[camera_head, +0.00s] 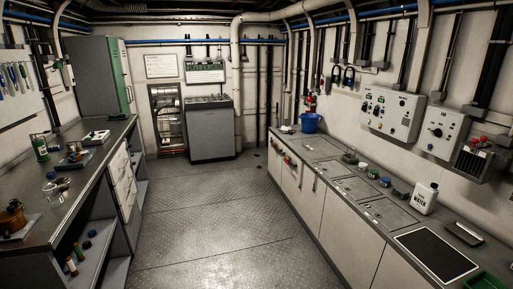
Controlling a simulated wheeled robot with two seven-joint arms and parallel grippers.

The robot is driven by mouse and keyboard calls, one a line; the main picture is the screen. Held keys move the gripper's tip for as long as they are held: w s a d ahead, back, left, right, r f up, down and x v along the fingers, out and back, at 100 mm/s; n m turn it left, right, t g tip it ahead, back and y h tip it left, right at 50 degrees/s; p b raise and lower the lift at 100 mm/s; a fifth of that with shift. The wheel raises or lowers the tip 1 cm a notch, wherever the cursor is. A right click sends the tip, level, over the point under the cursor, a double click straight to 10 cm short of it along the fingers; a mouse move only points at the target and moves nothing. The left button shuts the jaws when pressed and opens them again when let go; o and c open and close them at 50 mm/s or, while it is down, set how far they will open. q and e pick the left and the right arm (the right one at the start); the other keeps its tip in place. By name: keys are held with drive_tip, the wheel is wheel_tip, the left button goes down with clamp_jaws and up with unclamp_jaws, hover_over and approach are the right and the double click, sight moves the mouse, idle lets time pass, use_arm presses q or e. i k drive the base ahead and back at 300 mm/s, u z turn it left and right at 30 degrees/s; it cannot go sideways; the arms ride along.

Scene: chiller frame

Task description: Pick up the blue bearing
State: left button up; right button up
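I cannot make out the blue bearing for certain. A small dark blue object (91,233) lies on the lower shelf of the left workbench, too small to identify. Neither of my grippers is in view.
The left workbench (97,160) holds a green bottle (40,148), a brown pot (12,217) and trays. The right counter (318,154) carries a blue bucket (310,122), a black mat (436,255) and a green tray (485,283). The metal floor (215,210) between them is clear.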

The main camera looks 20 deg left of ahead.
sight(52, 174)
drive_tip(key=u, duration=0.1)
drive_tip(key=i, duration=2.65)
drive_tip(key=u, duration=0.4)
drive_tip(key=i, duration=2.15)
drive_tip(key=u, duration=1.5)
drive_tip(key=i, duration=1.1)
drive_tip(key=u, duration=1.15)
